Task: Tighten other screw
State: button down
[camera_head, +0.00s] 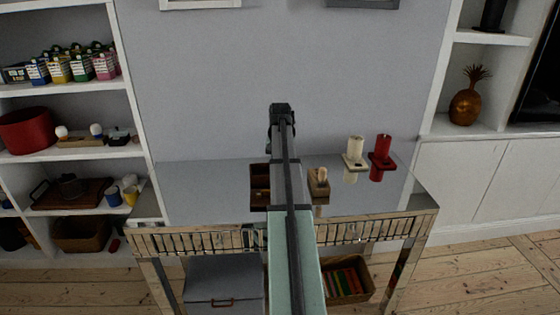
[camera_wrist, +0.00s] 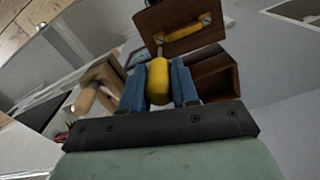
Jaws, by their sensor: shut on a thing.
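My gripper's blue fingers (camera_wrist: 159,84) are shut on the yellow handle of a screwdriver (camera_wrist: 158,82) in the wrist view. Its thin shaft points at a brown wooden panel (camera_wrist: 185,43). A yellow bar (camera_wrist: 184,33) lies across this panel, with a screw (camera_wrist: 206,19) at its right end. The shaft tip is close to the bar's left end; I cannot tell whether it touches a screw there. A brown wooden box (camera_wrist: 222,77) with an open side sits by the panel. In the head view, my arm partly hides the brown box (camera_head: 259,186), and the fingers are hidden.
A wooden stand with a peg (camera_head: 318,184) is just right of my arm on the table (camera_head: 205,185). A cream candle (camera_head: 355,150) and a red candle (camera_head: 382,150) in holders are farther right. Shelves flank the table, which is clear at left.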

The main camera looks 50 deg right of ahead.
jog(key=shift+f, duration=1.05)
jog(key=n, duration=0.8)
jog(key=shift+f, duration=0.65)
dwell(0.8)
jog(key=m, duration=0.4)
dwell(0.3)
